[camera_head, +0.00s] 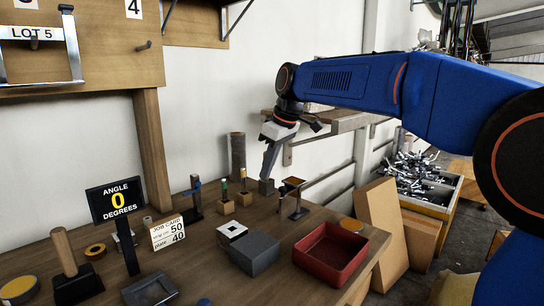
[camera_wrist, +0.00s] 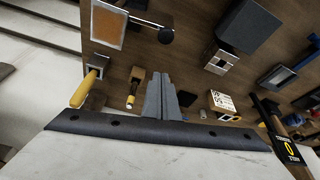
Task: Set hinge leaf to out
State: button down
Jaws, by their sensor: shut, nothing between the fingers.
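I cannot tell for sure which part is the hinge leaf. A likely candidate is a small orange-brown plate in a dark frame (camera_head: 292,182) on a metal stand at the bench's right side. The wrist view shows an orange plate with a pale frame (camera_wrist: 108,26) at upper left, with a rod ending in a dark knob beside it. My gripper (camera_head: 268,172) points down over the bench, left of that stand and apart from the plate. Its fingers (camera_wrist: 160,98) are shut together and empty. A black sign (camera_head: 117,200) reads ANGLE 0 DEGREES.
A red tray (camera_head: 329,253), a grey block (camera_head: 255,253) and a white job card (camera_head: 166,232) sit on the bench. Small wooden blocks with upright tools (camera_head: 244,194) stand left of my gripper. A wooden post (camera_head: 153,148) rises at the back left.

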aim_at(282, 188)
jog(key=shift+s+d+f, duration=0.45)
jog(key=shift+d+f, duration=0.1)
jog(key=shift+d, duration=0.2)
jog(key=shift+s+d+f, duration=0.4)
jog(key=shift+d+f, duration=0.15)
jog(key=shift+d, duration=0.15)
jog(key=shift+s+d, duration=0.5)
jog(key=shift+d, duration=0.15)
jog(key=shift+f, duration=0.1)
jog(key=shift+a, duration=0.1)
